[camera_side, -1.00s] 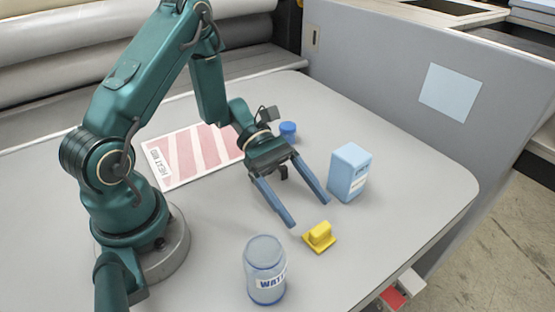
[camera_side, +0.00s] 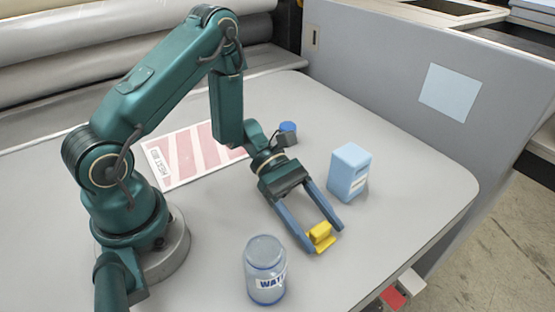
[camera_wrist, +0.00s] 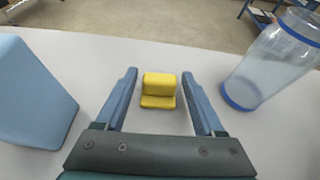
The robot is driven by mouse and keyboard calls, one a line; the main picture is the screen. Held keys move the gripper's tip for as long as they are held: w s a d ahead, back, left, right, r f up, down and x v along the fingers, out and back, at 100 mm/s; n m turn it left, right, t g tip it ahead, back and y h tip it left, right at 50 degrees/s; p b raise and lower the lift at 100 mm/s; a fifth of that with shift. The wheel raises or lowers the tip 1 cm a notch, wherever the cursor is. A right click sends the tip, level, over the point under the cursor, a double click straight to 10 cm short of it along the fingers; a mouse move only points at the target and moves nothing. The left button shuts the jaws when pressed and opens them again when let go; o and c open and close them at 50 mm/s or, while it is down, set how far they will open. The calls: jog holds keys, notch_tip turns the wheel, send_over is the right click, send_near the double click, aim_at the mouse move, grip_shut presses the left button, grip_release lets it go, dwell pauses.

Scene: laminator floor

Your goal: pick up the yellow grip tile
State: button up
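The yellow grip tile (camera_side: 321,236) lies on the grey table, a flat base with a raised grip block. In the wrist view the yellow grip tile (camera_wrist: 158,91) sits between the two blue fingers, with a gap on each side. My gripper (camera_side: 327,237) is open and low over the table, its fingertips around the tile. In the wrist view my gripper (camera_wrist: 160,82) shows both fingers spread and nothing held. In the side view the near finger hides part of the tile.
A light blue carton (camera_side: 349,172) stands close beyond the far finger. A clear water jar (camera_side: 265,270) stands at the front. A small blue-capped item (camera_side: 288,128) is behind the wrist. A red-striped heat mat sheet (camera_side: 195,153) lies at the back. The table's right side is clear.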

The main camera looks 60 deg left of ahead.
grip_shut()
jog(key=shift+r, duration=0.1)
